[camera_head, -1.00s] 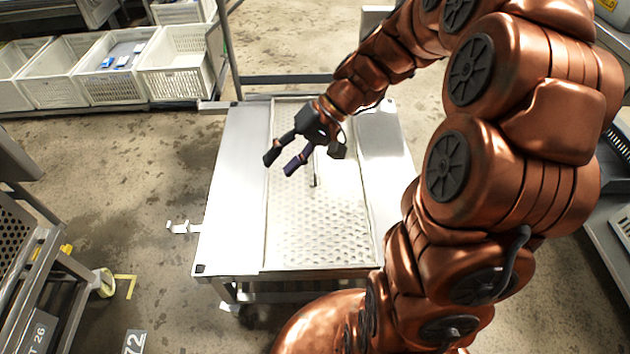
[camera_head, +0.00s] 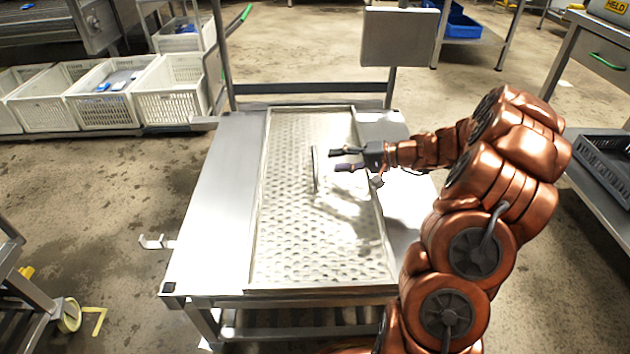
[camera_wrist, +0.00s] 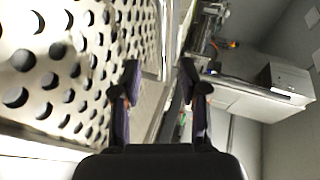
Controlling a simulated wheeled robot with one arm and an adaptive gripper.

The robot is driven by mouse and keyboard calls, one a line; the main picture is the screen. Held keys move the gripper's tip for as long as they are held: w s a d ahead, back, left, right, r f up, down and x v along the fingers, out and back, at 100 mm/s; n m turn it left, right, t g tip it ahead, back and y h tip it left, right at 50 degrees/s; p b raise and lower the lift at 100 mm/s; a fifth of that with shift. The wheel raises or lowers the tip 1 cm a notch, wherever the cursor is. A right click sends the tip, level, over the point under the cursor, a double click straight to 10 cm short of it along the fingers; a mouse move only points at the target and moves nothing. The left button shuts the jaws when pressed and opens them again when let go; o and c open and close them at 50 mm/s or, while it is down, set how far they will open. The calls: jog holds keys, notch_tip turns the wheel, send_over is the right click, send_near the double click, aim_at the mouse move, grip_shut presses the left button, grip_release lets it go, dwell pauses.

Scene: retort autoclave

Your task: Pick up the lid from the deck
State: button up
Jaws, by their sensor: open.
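The lid (camera_head: 285,225) is a perforated metal plate lying flat on the deck (camera_head: 208,215), a steel-topped table. A thin upright handle (camera_head: 314,165) stands up from its middle. My gripper (camera_head: 335,159) is open and empty over the lid. Its two dark fingers point left towards the handle, with a small gap to it in the head view. In the wrist view the holed lid (camera_wrist: 65,70) fills the left side, and my fingers (camera_wrist: 160,80) are spread apart. I cannot make out the handle there.
White crates (camera_head: 105,95) stand at the back left. A grey panel (camera_head: 400,37) on a post rises behind the deck. A dark crate (camera_head: 605,160) sits on a bench at the right. The deck's left side is bare.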

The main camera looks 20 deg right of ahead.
aim_at(315, 159)
jog(key=shift+b+x, duration=1.05)
jog(key=shift+x, duration=2.7)
jog(key=shift+w+d+r, duration=0.1)
jog(key=shift+c, duration=0.2)
grip_shut()
